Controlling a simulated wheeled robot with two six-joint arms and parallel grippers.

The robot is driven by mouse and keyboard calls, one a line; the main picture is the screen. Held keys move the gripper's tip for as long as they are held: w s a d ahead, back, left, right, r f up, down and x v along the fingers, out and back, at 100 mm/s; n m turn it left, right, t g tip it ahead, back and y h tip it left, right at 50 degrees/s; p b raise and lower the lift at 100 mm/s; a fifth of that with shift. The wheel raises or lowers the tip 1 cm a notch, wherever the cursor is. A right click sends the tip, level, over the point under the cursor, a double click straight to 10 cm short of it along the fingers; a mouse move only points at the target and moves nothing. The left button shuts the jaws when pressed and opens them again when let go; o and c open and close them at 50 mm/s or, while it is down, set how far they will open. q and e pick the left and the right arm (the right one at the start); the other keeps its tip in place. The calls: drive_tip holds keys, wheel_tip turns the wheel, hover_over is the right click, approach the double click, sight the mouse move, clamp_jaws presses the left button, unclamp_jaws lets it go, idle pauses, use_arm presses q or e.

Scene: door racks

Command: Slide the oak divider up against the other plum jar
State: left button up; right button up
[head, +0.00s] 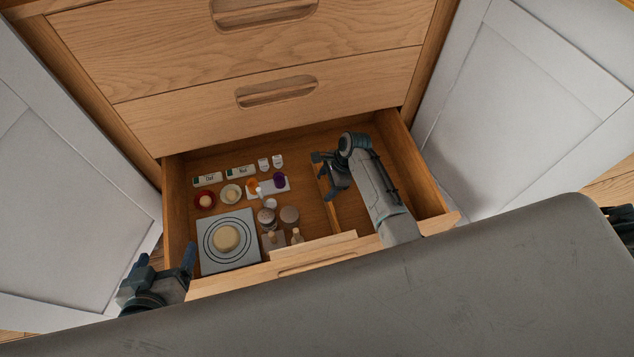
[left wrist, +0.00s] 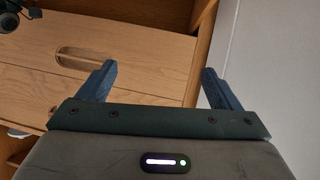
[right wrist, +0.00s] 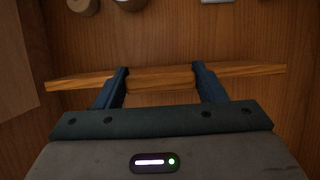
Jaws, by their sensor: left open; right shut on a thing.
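The oak divider (head: 325,187) stands in the open drawer, right of the small items. My right gripper (head: 323,165) is shut on it, and in the right wrist view the divider (right wrist: 160,78) runs across between the two fingers. A plum jar (head: 280,180) sits to the left of the divider on a white card, with a gap of bare drawer floor between them. I cannot make out a second plum jar. My left gripper (head: 165,265) is open and empty outside the drawer's front left corner; its spread fingers show in the left wrist view (left wrist: 160,85).
The drawer floor (head: 350,215) right of the divider is bare. Grey doors stand open on both sides.

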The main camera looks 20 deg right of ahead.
use_arm(q)
drive_tip(key=shift+s+a+m+g+y+p, duration=0.15)
drive_tip(key=shift+s+a+g+p, duration=0.15)
drive_tip(key=shift+s+g+p, duration=0.5)
drive_tip(key=shift+s+a+m+g+y+p, duration=0.25)
drive_tip(key=shift+s+g+p, duration=0.35)
drive_tip(key=shift+g, duration=0.4)
drive_tip(key=shift+s+a+m+g+y+p, duration=0.1)
drive_tip(key=shift+s+a+g+p, duration=0.25)
drive_tip(key=shift+s+g+p, duration=0.35)
use_arm(e)
drive_tip(key=d, duration=1.2)
use_arm(q)
drive_tip(key=shift+s, duration=0.1)
use_arm(e)
drive_tip(key=o, duration=1.4)
drive_tip(key=shift+r, duration=0.1)
